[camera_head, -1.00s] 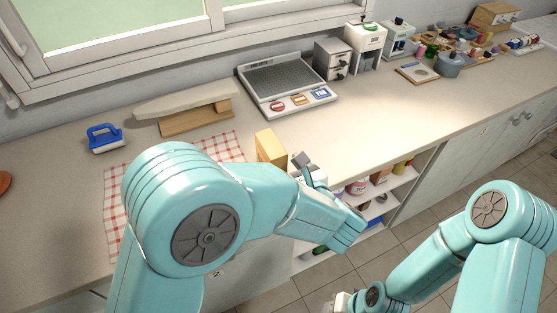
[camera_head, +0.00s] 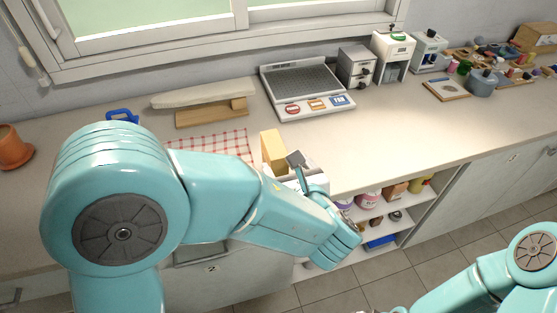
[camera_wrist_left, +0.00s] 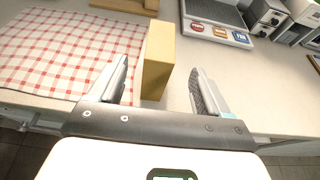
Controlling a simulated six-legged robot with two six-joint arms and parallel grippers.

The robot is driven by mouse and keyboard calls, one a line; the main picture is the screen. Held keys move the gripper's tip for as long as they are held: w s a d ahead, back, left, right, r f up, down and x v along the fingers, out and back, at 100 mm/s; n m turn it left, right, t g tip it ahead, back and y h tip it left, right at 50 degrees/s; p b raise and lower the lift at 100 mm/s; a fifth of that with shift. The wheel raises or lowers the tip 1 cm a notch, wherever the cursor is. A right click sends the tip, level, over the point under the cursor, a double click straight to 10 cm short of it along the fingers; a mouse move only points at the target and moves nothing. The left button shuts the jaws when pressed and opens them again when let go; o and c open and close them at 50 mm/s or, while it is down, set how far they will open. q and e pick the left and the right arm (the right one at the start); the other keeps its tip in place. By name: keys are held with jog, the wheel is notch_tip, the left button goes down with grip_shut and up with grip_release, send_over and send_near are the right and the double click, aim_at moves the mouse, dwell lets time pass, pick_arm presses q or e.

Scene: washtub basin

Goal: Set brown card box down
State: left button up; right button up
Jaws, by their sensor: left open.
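The brown card box (camera_head: 274,150), plain yellow-brown, stands upright on the counter near its front edge, just right of the checked cloth. My left gripper (camera_head: 299,166) is close to it on the front right side, partly hidden by my forearm. In the left wrist view, the box (camera_wrist_left: 158,58) stands between the spread fingers of my left gripper (camera_wrist_left: 159,74), with a gap on each side. The left finger is nearer to it. My right arm shows at the lower right, but its gripper is out of view.
The red-and-white checked cloth (camera_head: 213,146) lies left of the box. A scale with coloured buttons (camera_head: 308,90) and a small ironing board (camera_head: 204,94) stand behind. The counter right of the box is clear. Open shelves with jars (camera_head: 367,201) lie below.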

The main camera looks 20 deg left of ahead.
aim_at(274, 148)
pick_arm(q)
jog(key=x, duration=0.5)
jog(key=shift+w+a+f, duration=0.1)
jog(key=shift+w+a, duration=0.05)
jog(key=shift+a, duration=0.3)
jog(key=shift+w+f+p, duration=0.1)
jog(key=shift+w+p, duration=0.15)
jog(key=shift+p, duration=0.1)
jog(key=p+x, duration=0.1)
jog(key=x, duration=0.4)
jog(key=shift+d+f, duration=0.1)
jog(key=shift+f, duration=0.1)
jog(key=shift+d, duration=0.1)
jog(key=c, duration=1.1)
jog(key=shift+c, duration=0.2)
jog(key=shift+r, duration=0.1)
